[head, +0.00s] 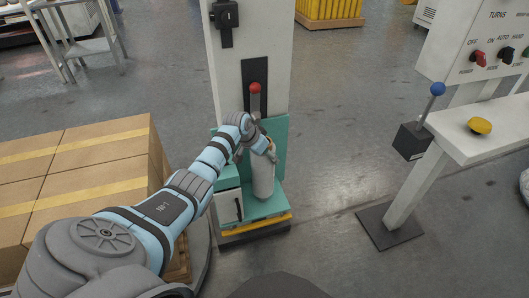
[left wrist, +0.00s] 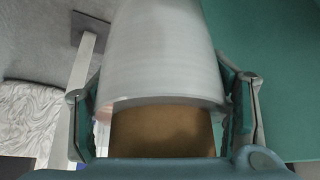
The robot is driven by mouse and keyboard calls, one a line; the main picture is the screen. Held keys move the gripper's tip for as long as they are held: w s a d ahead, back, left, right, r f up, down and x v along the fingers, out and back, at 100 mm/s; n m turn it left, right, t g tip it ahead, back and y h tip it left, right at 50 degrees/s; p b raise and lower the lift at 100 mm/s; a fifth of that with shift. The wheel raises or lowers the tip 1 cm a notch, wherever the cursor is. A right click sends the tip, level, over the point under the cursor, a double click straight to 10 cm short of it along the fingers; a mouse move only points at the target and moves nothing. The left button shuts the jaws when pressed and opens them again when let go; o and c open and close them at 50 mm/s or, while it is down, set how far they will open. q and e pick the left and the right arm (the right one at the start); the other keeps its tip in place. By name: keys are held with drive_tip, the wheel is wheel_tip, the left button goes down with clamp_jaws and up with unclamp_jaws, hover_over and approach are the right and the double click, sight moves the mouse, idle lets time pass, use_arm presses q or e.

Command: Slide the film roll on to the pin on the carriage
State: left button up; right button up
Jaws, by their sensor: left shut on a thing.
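The film roll (head: 263,180) is a pale grey cylinder standing upright, or nearly so, over the teal base of the carriage (head: 274,207) in the head view. In the left wrist view the film roll (left wrist: 163,55) fills the middle, with a brown surface showing just below its rim. My left gripper (head: 258,152) is at the roll's upper part; its two fingers (left wrist: 163,108) lie on either side of the roll and are shut on it. The pin is hidden. I cannot tell whether the roll is around it. My right gripper is not in view.
A white column (head: 252,50) with a red-knobbed lever (head: 255,90) rises behind the carriage. Cardboard boxes (head: 90,170) stand at the left. A control stand with a blue-knobbed lever (head: 437,90) and a yellow button (head: 479,126) is at the right. Floor between is clear.

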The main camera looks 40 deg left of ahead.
use_arm(q)
wheel_tip(320, 180, down, 4)
drive_tip(key=shift+r+b, duration=0.25)
drive_tip(key=shift+b, duration=0.9)
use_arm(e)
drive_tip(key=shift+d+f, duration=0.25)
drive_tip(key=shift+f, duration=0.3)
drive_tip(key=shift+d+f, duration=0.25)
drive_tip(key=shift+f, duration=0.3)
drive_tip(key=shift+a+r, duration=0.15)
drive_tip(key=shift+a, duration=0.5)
use_arm(q)
drive_tip(key=shift+f, duration=0.2)
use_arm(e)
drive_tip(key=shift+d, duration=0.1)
